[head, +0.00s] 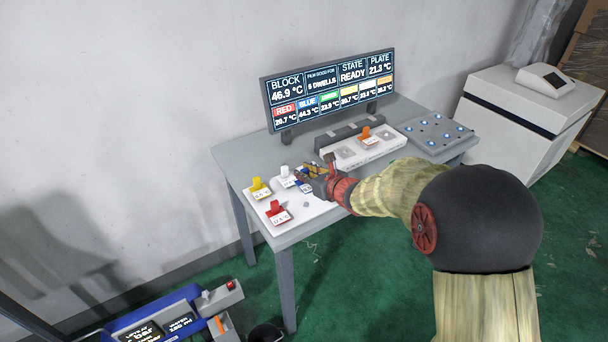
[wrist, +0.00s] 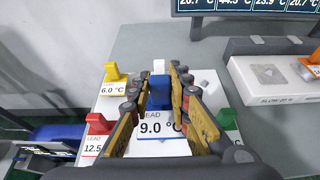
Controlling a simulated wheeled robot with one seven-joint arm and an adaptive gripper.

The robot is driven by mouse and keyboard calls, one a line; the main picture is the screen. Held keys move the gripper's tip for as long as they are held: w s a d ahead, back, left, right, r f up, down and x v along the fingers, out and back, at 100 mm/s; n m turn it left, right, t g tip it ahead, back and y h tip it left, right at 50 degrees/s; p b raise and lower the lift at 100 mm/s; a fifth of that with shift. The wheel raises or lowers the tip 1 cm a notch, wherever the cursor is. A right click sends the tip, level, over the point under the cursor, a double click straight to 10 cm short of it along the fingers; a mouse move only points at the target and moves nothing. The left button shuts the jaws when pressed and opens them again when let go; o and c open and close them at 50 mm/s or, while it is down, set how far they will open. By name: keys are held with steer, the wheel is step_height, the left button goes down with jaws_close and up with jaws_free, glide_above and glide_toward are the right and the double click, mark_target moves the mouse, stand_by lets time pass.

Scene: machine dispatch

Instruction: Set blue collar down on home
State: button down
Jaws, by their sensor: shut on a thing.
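The blue collar (wrist: 158,92) is between the fingers of my gripper (wrist: 157,84) in the wrist view, above a white label reading LEAD 9.0 °C. My gripper is shut on it. In the head view my gripper (head: 315,172) is over the white board (head: 312,209) at the table's front left and hides most of the blue collar. I cannot tell whether the blue collar's base touches the board. No spot marked home is readable.
Yellow (wrist: 115,73), red (wrist: 98,123), white (wrist: 158,66) and green (wrist: 226,118) collars stand close around my gripper. An orange collar (head: 365,132) sits on the white unit (head: 345,153) to the right. A display (head: 328,88) stands behind.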

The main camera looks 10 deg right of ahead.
steer(key=shift+s+a+r, duration=0.1)
steer(key=shift+r, duration=0.05)
steer(key=shift+b, duration=0.35)
step_height(320, 180, down, 6)
steer(key=b, duration=0.6)
steer(key=shift+b, duration=0.3)
steer(key=shift+f+b, duration=1)
steer(key=shift+f, duration=0.1)
steer(key=c, duration=1.7)
jaws_free()
steer(key=shift+o, duration=0.6)
steer(key=v, duration=1.2)
